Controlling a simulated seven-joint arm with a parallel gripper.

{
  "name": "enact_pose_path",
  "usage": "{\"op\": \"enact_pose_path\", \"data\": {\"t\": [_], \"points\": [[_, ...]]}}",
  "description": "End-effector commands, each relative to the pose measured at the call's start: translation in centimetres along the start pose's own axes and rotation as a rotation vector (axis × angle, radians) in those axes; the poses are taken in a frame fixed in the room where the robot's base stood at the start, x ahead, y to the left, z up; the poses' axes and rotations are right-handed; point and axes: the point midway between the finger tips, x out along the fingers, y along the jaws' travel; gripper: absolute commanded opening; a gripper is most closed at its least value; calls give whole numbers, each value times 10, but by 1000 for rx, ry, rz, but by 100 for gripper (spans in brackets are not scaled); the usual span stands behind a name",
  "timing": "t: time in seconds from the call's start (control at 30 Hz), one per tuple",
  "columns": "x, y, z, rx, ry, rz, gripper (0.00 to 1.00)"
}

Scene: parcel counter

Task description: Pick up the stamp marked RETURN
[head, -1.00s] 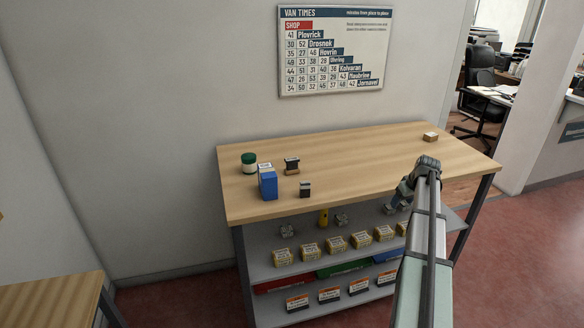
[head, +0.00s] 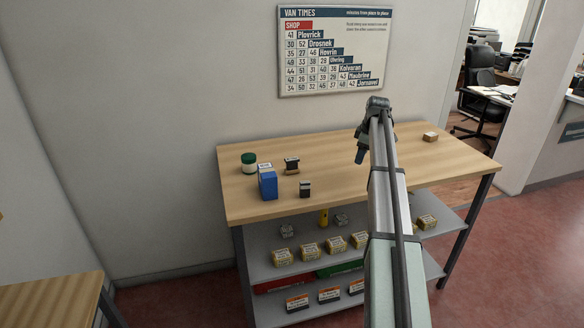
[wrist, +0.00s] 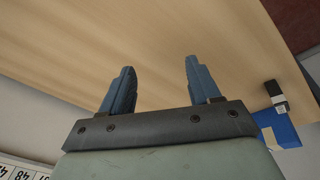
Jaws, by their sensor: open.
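I cannot read RETURN on either. A black item with a pale label (wrist: 276,97) shows at the right of the wrist view, beside a blue box; it looks like the front stamp. My gripper (head: 360,157) is above the counter, right of these items. Its two blue fingers (wrist: 155,85) are apart with nothing between them.
A blue box (head: 268,185) with a white top and a green-lidded jar (head: 249,163) stand left of the stamps. A small tan block (head: 430,137) lies far right. The counter's middle (head: 335,160) is clear. Shelves below hold several boxes. A wall chart (head: 330,50) hangs behind.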

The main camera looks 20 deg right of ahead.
Motion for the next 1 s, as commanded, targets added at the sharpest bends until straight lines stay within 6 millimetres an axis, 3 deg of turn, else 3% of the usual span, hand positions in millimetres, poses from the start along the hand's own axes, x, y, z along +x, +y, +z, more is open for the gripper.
{"op": "enact_pose_path", "data": {"t": [0.03, 0.3, 0.5, 0.7, 0.87, 1.0], "points": [[-1, 0, -31, -76, -11, -20, 62], [-12, -35, -162, -471, -72, -136, 62], [-21, -63, -229, -679, -100, -201, 62], [-24, -76, -254, -765, -112, -228, 62], [-17, -80, -254, -771, -112, -231, 62], [0, -83, -250, -770, -112, -231, 62]]}}
